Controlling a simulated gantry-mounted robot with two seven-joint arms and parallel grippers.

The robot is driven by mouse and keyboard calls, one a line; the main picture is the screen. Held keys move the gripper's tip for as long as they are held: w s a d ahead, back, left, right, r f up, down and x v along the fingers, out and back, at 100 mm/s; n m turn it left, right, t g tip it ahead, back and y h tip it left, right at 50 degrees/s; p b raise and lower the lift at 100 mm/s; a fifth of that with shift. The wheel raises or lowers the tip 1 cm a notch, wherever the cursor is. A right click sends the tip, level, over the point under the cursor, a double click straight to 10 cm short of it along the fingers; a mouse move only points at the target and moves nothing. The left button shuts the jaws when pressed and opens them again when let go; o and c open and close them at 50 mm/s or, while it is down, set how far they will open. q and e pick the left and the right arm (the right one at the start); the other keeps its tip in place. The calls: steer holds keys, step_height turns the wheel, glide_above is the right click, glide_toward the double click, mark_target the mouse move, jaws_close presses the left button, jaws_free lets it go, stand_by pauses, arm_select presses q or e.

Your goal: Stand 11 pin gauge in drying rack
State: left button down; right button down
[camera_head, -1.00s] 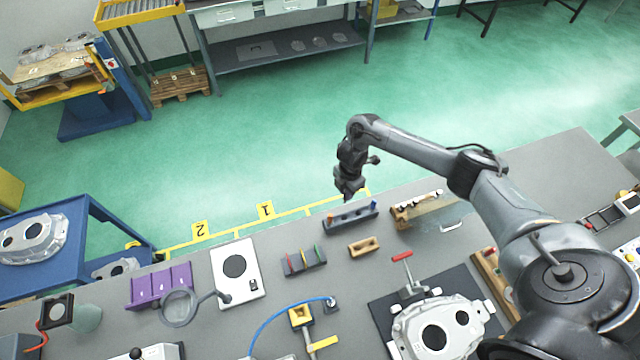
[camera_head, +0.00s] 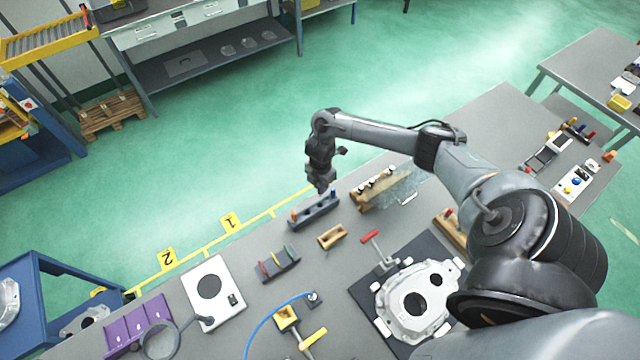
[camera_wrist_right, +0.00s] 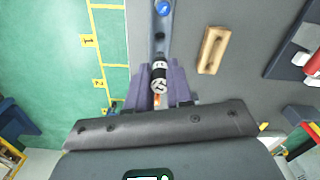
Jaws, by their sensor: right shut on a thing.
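My right gripper (camera_head: 321,187) points down just above a long dark grey-blue rack (camera_head: 314,213). In the right wrist view its purple-grey fingers (camera_wrist_right: 160,93) are shut on a short upright cylinder with black and pale bands, the pin gauge (camera_wrist_right: 160,72). Its lower end is hidden, so I cannot tell whether it touches the rack. The rack also shows in the wrist view (camera_wrist_right: 161,42), running under the gripper. It carries an orange piece (camera_head: 294,215) at its left end and a blue one (camera_head: 333,195) at its right end. My left gripper is out of view.
A small wooden block (camera_head: 332,236) and a holder with coloured strips (camera_head: 279,263) lie close by. A wooden rack with a clear panel (camera_head: 375,188) stands to the right. A casting (camera_head: 415,298) and red-handled clamp (camera_head: 372,240) are nearer. The bench edge lies just beyond the rack.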

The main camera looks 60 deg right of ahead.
mark_target(320, 195)
steer(key=shift+f+b, duration=2.2)
steer(key=shift+f, duration=0.7)
steer(key=shift+p, duration=0.3)
stand_by(0.4)
steer(key=shift+f+b, duration=0.5)
steer(key=shift+f, duration=0.35)
steer(key=shift+f+b, duration=0.8)
steer(key=shift+f, duration=0.25)
steer(key=shift+f+b, duration=0.55)
steer(key=shift+f, duration=0.15)
